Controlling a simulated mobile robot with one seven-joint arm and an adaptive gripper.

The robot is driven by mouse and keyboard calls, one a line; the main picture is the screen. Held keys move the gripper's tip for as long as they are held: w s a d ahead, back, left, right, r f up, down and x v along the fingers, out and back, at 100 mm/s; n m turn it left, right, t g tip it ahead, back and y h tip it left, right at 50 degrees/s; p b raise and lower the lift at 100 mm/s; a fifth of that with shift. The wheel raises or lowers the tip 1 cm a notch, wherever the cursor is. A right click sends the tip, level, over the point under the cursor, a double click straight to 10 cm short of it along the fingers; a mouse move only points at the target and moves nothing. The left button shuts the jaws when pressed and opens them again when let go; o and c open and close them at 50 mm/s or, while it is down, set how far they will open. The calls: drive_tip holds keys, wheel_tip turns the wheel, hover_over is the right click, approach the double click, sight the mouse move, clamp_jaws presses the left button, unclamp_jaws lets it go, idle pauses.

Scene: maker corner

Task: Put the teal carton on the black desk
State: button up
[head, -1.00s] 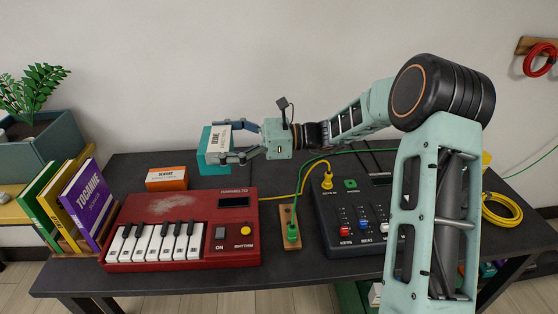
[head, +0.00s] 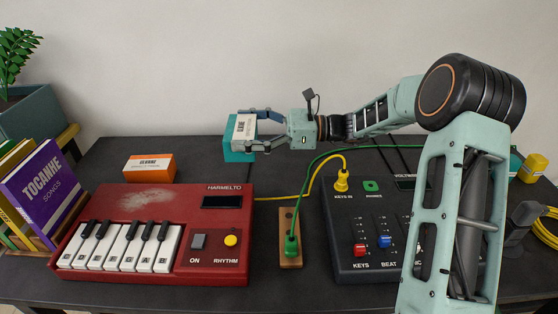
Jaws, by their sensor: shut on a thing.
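The teal carton (head: 229,140) with a white label is at the back middle of the black desk (head: 290,179) in the head view. My gripper (head: 249,129) reaches it from the right. Its fingers are closed around the carton, one on the far side and one on the near side. The carton's lower part overlaps the desk's back area in the picture. I cannot tell whether its bottom touches the desktop. The fingers and label side hide part of the carton.
An orange carton (head: 149,168) lies left of the teal one. A red keyboard (head: 150,233), a wooden strip with a green plug (head: 290,262) and a black mixer (head: 350,266) fill the front. Books (head: 45,190) stand at left. Green and yellow cables cross the desk.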

drive_tip(key=w+d+f+b, duration=0.2)
drive_tip(key=w+d+f, duration=0.2)
drive_tip(key=w+d+f+b, duration=0.2)
drive_tip(key=w+d+f, duration=0.2)
drive_tip(key=w, duration=0.1)
drive_tip(key=shift+d+f, duration=0.1)
drive_tip(key=shift+f, duration=0.25)
drive_tip(key=shift+w+d+f, duration=0.2)
drive_tip(key=shift+f, duration=0.2)
drive_tip(key=shift+f+b, duration=0.6)
drive_tip(key=shift+f, duration=0.85)
drive_tip(key=shift+f, duration=0.15)
drive_tip(key=o, duration=1.2)
drive_tip(key=shift+c, duration=0.2)
